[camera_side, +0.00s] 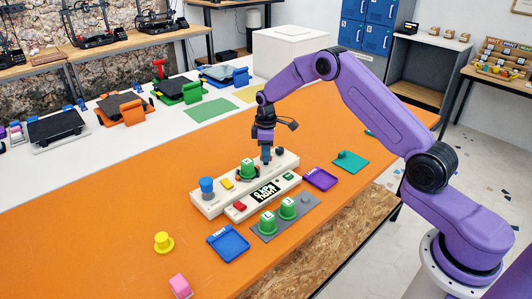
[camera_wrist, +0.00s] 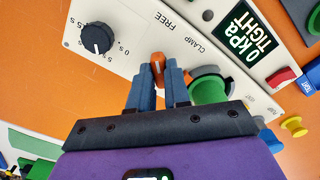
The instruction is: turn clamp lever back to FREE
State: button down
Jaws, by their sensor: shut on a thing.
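The orange clamp lever (camera_wrist: 157,63) stands on the white panel (camera_wrist: 190,28) in the wrist view, close to the printed words FREE and CLAMP. My gripper (camera_wrist: 159,75) has its blue fingers closed on either side of the lever. The dark display (camera_wrist: 247,38) reads 0 kPa and TIGHT. In the side view my gripper (camera_side: 267,160) points down at the back part of the white panel (camera_side: 208,208), and its fingers hide the lever there. The lever's exact angle is hard to tell.
A black dial (camera_wrist: 97,38) sits beside the lever. A green cup-shaped part (camera_wrist: 208,88) is close to the fingers on the other side. A blue knob (camera_side: 207,186), a grey plate (camera_side: 262,237) with green pieces and a blue tray (camera_side: 228,257) are nearby.

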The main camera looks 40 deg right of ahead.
dwell(0.4)
jog(key=c, duration=1.1)
grip_release()
jog(key=shift+r, duration=0.1)
notch_tip(320, 180, up, 17)
jog(key=shift+r, duration=0.15)
